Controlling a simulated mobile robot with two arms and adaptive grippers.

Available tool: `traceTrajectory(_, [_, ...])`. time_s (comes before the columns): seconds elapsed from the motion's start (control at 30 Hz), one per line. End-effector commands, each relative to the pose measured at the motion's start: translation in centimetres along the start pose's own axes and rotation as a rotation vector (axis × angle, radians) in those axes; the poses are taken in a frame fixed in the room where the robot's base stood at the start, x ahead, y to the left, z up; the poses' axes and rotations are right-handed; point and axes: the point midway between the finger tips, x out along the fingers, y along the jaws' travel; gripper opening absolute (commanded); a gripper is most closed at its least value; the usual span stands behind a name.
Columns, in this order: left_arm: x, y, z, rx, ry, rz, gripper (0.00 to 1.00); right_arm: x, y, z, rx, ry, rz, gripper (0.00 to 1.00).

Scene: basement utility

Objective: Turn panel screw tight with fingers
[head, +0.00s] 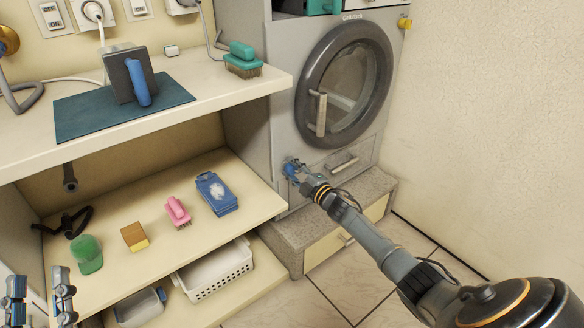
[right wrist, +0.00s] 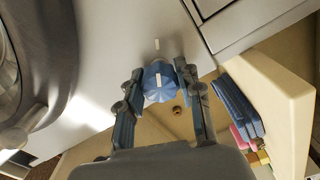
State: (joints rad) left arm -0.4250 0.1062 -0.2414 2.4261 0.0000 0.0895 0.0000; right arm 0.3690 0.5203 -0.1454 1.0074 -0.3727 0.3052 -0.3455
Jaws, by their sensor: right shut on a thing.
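The panel screw (right wrist: 158,82) has a blue fluted knob with a white line on it. It sits on the grey front panel of the washing machine. In the right wrist view its line points roughly toward a short white mark on the panel. My right gripper (right wrist: 160,78) is shut on the knob, one finger on each side. In the head view my right gripper (head: 292,170) is at the machine's lower left front and mostly hides the knob. My left gripper (head: 39,298) is at the lower left corner, its fingers apart and empty.
The washing machine (head: 285,100) has a round door (head: 345,85) with a handle, and a small drawer handle (head: 342,165) right of my right gripper. A shelf unit to the left holds brushes, a sponge (head: 134,236) and a blue pack (head: 216,193). A white basket (head: 215,272) is below.

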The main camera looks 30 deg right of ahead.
Motion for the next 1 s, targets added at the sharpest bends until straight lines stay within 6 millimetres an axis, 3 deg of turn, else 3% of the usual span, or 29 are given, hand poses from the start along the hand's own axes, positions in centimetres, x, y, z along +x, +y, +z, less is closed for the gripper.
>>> traceTrajectory(0.57, [-0.04,-0.12,0.93,0.002,-0.052,-0.002,0.40,-0.04,-0.06,0.12,0.035,-0.003,-0.001,0.04])
traceTrajectory(0.6, [-0.04,-0.11,0.93,0.002,-0.052,-0.002,0.40,-0.04,-0.07,0.12,0.035,-0.003,-0.001,0.37])
traceTrajectory(0.7, [-0.04,-0.11,0.92,0.002,-0.051,-0.002,0.40,-0.04,-0.06,0.11,0.035,-0.002,-0.001,0.58])
traceTrajectory(1.0, [-0.05,-0.13,0.90,0.002,-0.051,-0.002,0.40,-0.04,-0.03,0.05,0.034,-0.001,0.000,0.59])
